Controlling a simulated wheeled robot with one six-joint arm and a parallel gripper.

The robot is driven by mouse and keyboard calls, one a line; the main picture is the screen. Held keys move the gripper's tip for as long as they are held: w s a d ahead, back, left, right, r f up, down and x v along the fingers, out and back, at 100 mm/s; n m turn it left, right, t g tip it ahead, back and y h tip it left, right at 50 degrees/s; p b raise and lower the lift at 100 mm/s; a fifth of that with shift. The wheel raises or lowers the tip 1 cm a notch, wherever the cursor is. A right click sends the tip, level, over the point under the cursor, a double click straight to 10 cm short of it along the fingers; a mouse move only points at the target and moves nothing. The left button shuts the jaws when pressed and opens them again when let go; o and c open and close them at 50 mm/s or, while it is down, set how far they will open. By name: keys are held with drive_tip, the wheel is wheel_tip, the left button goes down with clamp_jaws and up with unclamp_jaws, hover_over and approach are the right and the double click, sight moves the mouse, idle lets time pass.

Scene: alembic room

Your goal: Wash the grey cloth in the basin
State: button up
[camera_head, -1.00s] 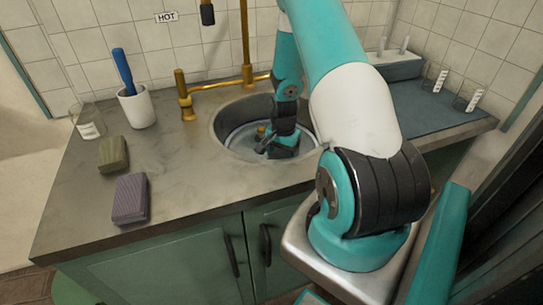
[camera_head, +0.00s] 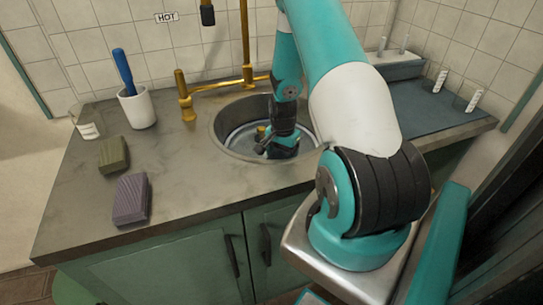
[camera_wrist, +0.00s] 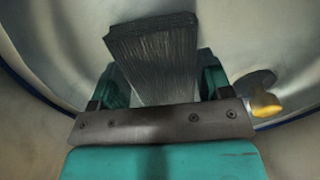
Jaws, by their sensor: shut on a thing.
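My gripper (camera_head: 280,149) is down inside the round metal basin (camera_head: 221,128), which is sunk into the counter. In the wrist view, my gripper (camera_wrist: 158,82) is shut on the grey cloth (camera_wrist: 152,45), a ribbed, folded-looking grey piece that sticks out past the fingers. The basin's pale inner wall (camera_wrist: 50,45) with a blue line surrounds it. In the head view the cloth is hidden by the gripper and arm. I cannot tell whether the cloth touches the basin's bottom.
A brass tap (camera_head: 186,97) and pipe stand behind the basin. A small brass-coloured knob (camera_wrist: 266,103) is beside my gripper. Left on the counter are a green block (camera_head: 114,154), a purple ribbed block (camera_head: 131,198), a white cup (camera_head: 138,109) with a blue-handled tool, and a glass (camera_head: 86,124).

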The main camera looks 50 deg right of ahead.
drive_tip(key=shift+w+a, duration=0.4)
drive_tip(key=shift+a, duration=0.2)
drive_tip(key=shift+w+a, duration=0.35)
drive_tip(key=shift+a, duration=0.25)
drive_tip(key=shift+r+p, duration=3.6)
drive_tip(key=shift+r, duration=0.9)
wheel_tip(320, 180, up, 12)
drive_tip(key=p, duration=0.9)
